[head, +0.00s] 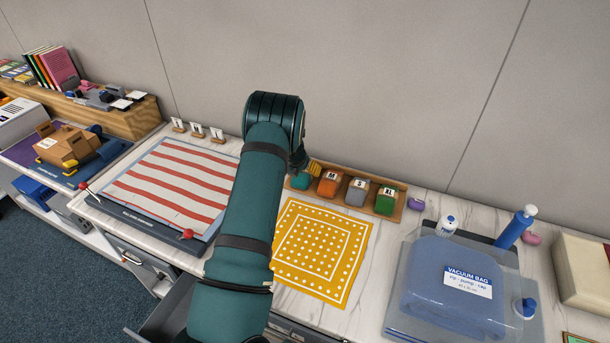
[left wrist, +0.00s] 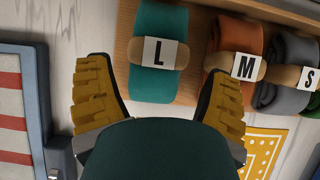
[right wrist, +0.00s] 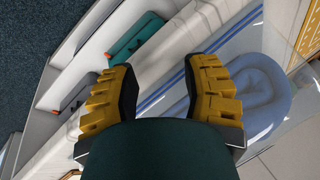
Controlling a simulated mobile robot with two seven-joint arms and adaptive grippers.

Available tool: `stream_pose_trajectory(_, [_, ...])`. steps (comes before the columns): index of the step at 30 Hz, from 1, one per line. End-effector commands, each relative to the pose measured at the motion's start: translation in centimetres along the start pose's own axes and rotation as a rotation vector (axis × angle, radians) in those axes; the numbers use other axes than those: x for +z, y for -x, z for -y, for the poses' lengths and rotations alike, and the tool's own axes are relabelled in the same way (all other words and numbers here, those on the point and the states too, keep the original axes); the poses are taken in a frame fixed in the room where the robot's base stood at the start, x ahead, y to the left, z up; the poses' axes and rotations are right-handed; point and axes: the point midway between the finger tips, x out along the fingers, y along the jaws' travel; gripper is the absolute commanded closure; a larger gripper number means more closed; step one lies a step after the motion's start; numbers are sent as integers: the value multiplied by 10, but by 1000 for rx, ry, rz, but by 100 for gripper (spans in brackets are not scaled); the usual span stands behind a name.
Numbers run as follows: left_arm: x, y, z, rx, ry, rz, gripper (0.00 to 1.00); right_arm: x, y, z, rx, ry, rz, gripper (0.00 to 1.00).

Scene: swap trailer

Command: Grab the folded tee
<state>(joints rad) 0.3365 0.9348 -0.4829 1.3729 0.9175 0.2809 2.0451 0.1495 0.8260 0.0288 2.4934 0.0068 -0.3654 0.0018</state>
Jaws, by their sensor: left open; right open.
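No cloth in view is labelled as the folded tee. Rolled cloths with size tags lie in a wooden tray (head: 404,207): a teal L roll (left wrist: 155,35), an orange M roll (head: 328,188), a grey S roll (head: 356,194) and a green XL roll (head: 385,203). A red-and-white striped cloth (head: 175,182) lies flat on a blue-framed board. My left gripper (left wrist: 158,75) is open and empty at the L roll, one finger toward each side of it; contact cannot be told. My right gripper (right wrist: 160,72) is open and empty, outside the head view.
A yellow dotted cloth (head: 318,250) lies before the tray. A vacuum bag (head: 450,285) with blue contents and a blue pump bottle (head: 515,228) are at right. A cardboard box (head: 68,146) stands at far left. My left arm hides part of the counter. An open drawer (head: 170,318) juts out in front.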

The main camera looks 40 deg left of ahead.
Motion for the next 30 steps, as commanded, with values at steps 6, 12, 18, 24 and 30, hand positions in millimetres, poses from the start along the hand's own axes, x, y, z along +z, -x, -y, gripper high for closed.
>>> stream_pose_trajectory(6, [-2,-18,-1,0,0,-2,20,0,0,0,0,0,0,53])
stream_pose_trajectory(12, [-2,-44,-2,0,-1,-1,20,0,0,0,0,0,0,53])
stream_pose_trajectory(18, [-2,-54,-2,0,0,0,20,0,0,0,0,0,0,53])
stream_pose_trajectory(24, [-2,-54,-2,0,0,0,20,0,0,0,0,0,0,53])
stream_pose_trajectory(30, [-2,-54,-2,0,0,0,75,0,0,0,0,0,0,53])
